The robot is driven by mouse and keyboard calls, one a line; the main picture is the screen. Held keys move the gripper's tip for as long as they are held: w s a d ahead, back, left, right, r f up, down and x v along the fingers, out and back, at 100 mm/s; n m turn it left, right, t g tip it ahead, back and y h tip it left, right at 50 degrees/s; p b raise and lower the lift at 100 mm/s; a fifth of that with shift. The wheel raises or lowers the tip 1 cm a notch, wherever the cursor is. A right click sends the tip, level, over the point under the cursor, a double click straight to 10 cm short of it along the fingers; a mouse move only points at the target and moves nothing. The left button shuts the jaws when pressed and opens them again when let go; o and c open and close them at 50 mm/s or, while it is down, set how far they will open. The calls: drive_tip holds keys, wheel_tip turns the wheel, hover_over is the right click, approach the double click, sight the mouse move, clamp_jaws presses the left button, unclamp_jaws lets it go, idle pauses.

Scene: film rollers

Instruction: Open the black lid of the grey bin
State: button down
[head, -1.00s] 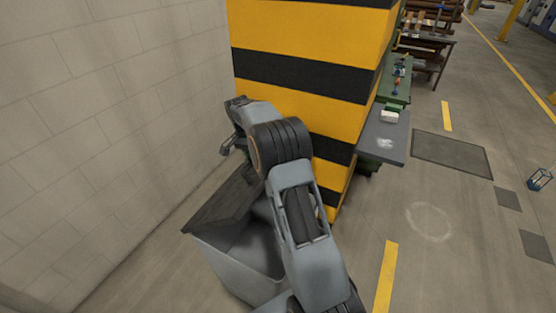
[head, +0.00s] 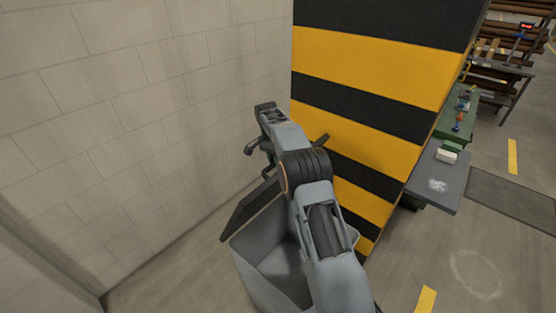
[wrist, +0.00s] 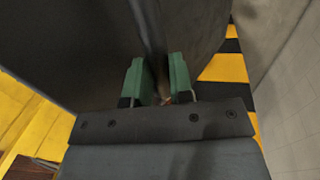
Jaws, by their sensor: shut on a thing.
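The grey bin (head: 258,273) stands on the floor between the block wall and the striped pillar, and part of its inside shows. Its black lid (head: 247,209) is tilted up steeply at the back of the bin, partly hidden by my arm. My gripper (head: 262,156) is at the lid's upper side. In the wrist view the green fingers of my gripper (wrist: 157,77) are closed on a narrow dark ridge of the lid, and the lid's dark face (wrist: 75,45) fills much of the picture. The exact contact is partly hidden between the fingers.
The pale block wall (head: 130,130) is close on the left. The yellow and black pillar (head: 365,120) stands close behind and right of my arm. A grey-topped bench (head: 440,185) is farther right. Open floor lies at the right.

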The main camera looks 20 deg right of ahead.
drive_tip(key=shift+s+a+f, duration=0.1)
drive_tip(key=shift+a+f, duration=0.15)
drive_tip(key=shift+f, duration=0.35)
drive_tip(key=c, duration=1.4)
unclamp_jaws()
drive_tip(key=shift+o, duration=0.7)
drive_tip(key=shift+w+a, duration=0.15)
drive_tip(key=shift+w, duration=0.05)
drive_tip(key=shift+o, duration=0.8)
drive_tip(key=shift+w, duration=0.1)
drive_tip(key=shift+o, duration=0.4)
drive_tip(key=shift+d+r, duration=0.15)
drive_tip(key=shift+d, duration=0.15)
drive_tip(key=d+v, duration=0.1)
drive_tip(key=v, duration=0.6)
drive_tip(key=shift+a+r, duration=0.25)
drive_tip(key=shift+a, duration=0.3)
